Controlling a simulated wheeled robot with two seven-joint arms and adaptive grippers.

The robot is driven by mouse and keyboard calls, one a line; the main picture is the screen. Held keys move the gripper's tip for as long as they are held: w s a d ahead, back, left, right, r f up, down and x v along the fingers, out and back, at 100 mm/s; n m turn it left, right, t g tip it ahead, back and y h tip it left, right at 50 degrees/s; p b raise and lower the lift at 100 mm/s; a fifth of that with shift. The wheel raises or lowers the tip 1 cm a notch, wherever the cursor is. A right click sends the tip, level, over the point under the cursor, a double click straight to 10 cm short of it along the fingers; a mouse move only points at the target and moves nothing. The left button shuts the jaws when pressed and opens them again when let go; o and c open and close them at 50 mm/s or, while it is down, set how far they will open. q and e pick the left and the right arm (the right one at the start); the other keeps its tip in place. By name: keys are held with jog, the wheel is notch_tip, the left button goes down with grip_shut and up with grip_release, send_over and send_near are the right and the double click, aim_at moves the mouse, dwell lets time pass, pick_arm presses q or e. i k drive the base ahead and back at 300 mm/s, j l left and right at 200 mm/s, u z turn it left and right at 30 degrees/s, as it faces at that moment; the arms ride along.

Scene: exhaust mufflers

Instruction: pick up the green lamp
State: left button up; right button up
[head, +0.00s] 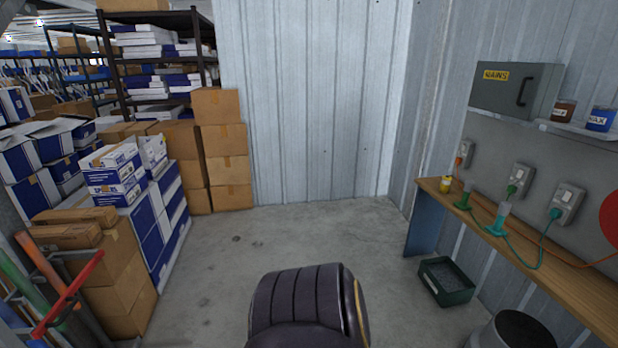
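A small green lamp-like item (463,198) stands on the narrow wooden bench (545,265) along the right wall. A green cord runs near it from a wall socket. A teal item with a pale top (500,219) stands nearer on the same bench, with a teal cord beside it. Both are small in the head view, so I cannot make out their details. Neither of my grippers is in view, and nothing is seen touching these items.
A yellow item (446,184) stands at the bench's far end. A dark green crate (446,282) and a round black bin (512,332) are on the floor below. A dark ribbed, padded thing (305,305) fills the bottom centre. Boxes (150,235) line the left; middle floor is clear.

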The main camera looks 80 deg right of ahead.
aim_at(462, 205)
jog(key=z, duration=4)
